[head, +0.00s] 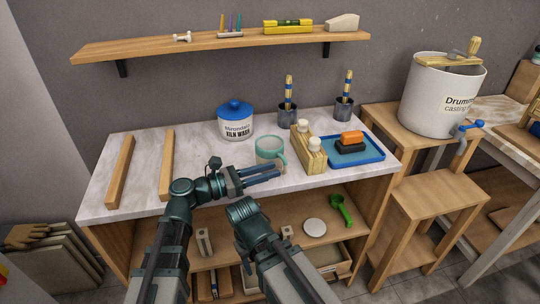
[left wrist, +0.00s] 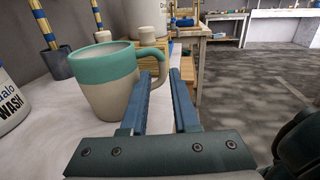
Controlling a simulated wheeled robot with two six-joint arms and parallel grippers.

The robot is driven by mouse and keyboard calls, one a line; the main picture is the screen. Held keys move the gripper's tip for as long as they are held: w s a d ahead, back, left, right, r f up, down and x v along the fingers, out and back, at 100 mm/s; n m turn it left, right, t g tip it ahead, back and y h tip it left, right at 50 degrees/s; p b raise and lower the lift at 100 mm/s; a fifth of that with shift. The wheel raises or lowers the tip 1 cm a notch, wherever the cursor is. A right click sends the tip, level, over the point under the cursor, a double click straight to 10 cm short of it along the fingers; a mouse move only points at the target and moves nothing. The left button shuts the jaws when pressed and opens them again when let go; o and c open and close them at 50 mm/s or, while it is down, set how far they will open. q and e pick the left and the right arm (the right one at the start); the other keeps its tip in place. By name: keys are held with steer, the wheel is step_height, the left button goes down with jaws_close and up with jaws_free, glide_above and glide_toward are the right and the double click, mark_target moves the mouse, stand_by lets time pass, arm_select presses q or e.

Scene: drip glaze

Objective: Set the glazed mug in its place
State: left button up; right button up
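The mug (head: 269,150), cream below with a teal glazed band on top, stands upright on the marble-topped bench (head: 204,146). Its handle is on the right side. In the left wrist view the mug (left wrist: 105,82) fills the left half, with its teal handle curving toward my fingertips. My left gripper (head: 281,169) is open, in front of the mug on the handle side. A gap shows between its blue fingers (left wrist: 164,78). The handle is close to the left finger; whether they touch, I cannot tell. My right arm shows at the bottom, but its gripper does not.
Two wooden bars (head: 121,172) (head: 167,165) lie on the bench's left. A lidded kiln wash jar (head: 235,123), brush pots (head: 287,115) (head: 343,108), a wooden block with white-topped bottles (head: 309,149) and a blue tray (head: 372,153) stand around the mug. A shelf (head: 222,43) hangs above.

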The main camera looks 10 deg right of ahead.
arm_select(q)
steer(key=shift+x, duration=1.5)
steer(key=shift+d, duration=0.1)
steer(key=x, duration=0.5)
steer(key=shift+s+f, duration=0.1)
steer(key=shift+s, duration=0.05)
jaws_close()
